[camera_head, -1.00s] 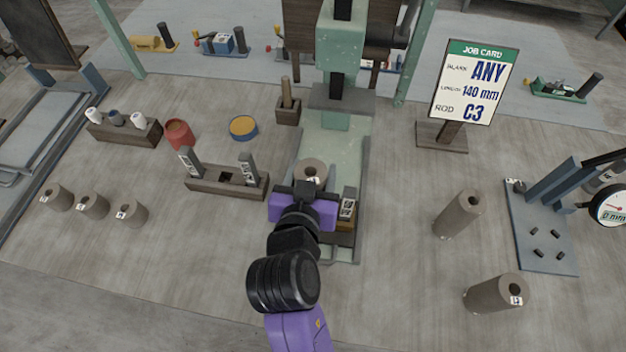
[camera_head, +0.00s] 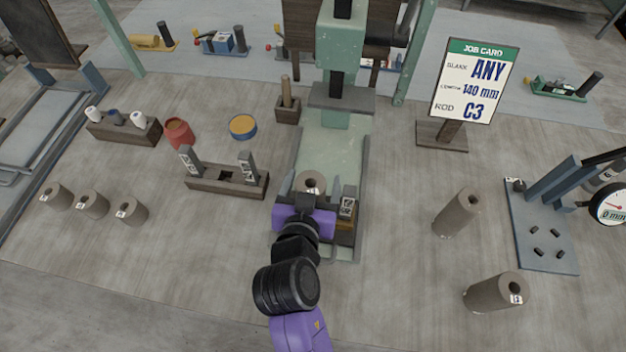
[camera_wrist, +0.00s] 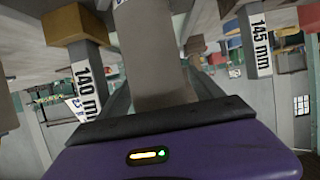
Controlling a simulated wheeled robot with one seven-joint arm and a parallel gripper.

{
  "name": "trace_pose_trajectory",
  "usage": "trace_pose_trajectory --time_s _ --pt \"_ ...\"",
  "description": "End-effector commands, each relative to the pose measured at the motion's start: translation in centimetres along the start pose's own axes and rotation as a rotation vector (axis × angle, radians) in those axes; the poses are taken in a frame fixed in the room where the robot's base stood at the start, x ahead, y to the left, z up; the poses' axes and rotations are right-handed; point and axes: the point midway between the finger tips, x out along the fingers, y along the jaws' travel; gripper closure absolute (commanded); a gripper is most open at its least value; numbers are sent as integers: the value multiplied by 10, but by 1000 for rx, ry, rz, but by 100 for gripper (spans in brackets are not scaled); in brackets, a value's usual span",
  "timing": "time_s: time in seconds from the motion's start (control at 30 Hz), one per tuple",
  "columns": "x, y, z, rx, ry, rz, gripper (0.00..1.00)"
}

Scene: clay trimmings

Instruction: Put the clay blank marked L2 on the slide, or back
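A grey-brown hollow clay blank (camera_head: 313,180) stands upright on the pale green slide (camera_head: 332,150), in front of the green press. Its label is too small to read in the head view. In the wrist view the blank (camera_wrist: 155,50) rises just beyond my purple palm, its label cut off at the top edge. My gripper (camera_head: 309,190) is low at the slide's near end. Its fingers look spread on either side of the blank, apart from it. A 140 mm block (camera_head: 348,205) stands on the slide right of my gripper; it also shows in the wrist view (camera_wrist: 88,88).
Three short blanks (camera_head: 93,206) stand at left and two longer ones (camera_head: 458,214) at right. A wooden rack (camera_head: 225,187) holds two length blocks, one reading 145 mm (camera_wrist: 260,45). A job card (camera_head: 475,82) and a dial gauge stand (camera_head: 540,235) are at right.

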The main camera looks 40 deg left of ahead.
Motion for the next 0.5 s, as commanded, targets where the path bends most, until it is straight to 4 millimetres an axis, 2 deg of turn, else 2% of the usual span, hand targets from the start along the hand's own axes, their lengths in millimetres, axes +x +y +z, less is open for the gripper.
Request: trace_pose_trajectory --time_s 0.3,0.37,0.5 --pt "-3 0 -4 0 0 -1 24" --pt "-10 0 -2 0 0 -1 24" --pt "-35 0 0 1 0 -2 24"
